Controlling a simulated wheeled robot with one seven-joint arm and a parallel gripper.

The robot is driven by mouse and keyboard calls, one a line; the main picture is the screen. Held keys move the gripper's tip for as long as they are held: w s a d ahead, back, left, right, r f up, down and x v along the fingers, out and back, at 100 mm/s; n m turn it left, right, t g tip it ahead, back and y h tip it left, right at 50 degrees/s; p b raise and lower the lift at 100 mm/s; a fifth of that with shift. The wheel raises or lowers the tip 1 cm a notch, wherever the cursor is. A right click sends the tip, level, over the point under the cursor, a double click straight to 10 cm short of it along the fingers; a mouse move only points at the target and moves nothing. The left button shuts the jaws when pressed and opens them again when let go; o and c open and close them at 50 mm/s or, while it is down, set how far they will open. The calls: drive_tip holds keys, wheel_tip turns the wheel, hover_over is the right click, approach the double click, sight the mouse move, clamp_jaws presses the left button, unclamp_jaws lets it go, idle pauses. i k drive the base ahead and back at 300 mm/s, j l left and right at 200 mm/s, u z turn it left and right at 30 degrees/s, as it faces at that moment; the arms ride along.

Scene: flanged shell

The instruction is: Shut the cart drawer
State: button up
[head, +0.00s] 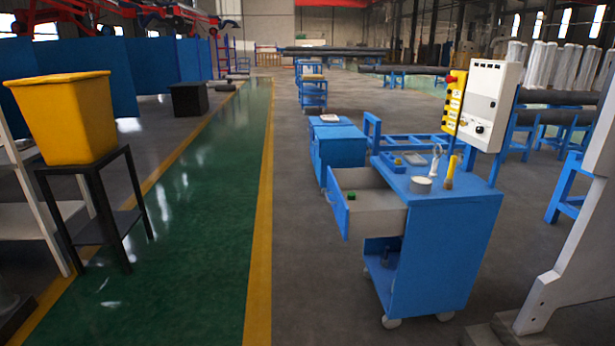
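The blue cart (445,260) stands on casters right of the middle in the head view. Its drawer (375,213) is pulled out to the left, with a blue front panel (337,205) and grey sides. A small green item (350,195) shows inside the drawer; the rest of the drawer floor is partly hidden. Below the drawer is an open compartment (382,255) with a dark item in it. My gripper is not in view.
The cart top holds a white round container (420,185), a yellow-handled brush (450,172) and small trays. A control box (490,105) rises behind. Blue cabinets (340,148) stand behind the drawer. Clear floor (310,290) lies left of the cart. A yellow bin (65,115) sits on a black stand further left.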

sight(370, 197)
drive_tip(key=i+l, duration=0.1)
drive_tip(key=i, duration=0.55)
drive_tip(key=i+l, duration=0.15)
drive_tip(key=i, duration=0.55)
drive_tip(key=i+j+u, duration=0.15)
drive_tip(key=i+j, duration=0.35)
drive_tip(key=i+j+u, duration=0.15)
drive_tip(key=i+j, duration=0.3)
drive_tip(key=i+j+u, duration=0.2)
drive_tip(key=i+j, duration=0.15)
drive_tip(key=i, duration=0.25)
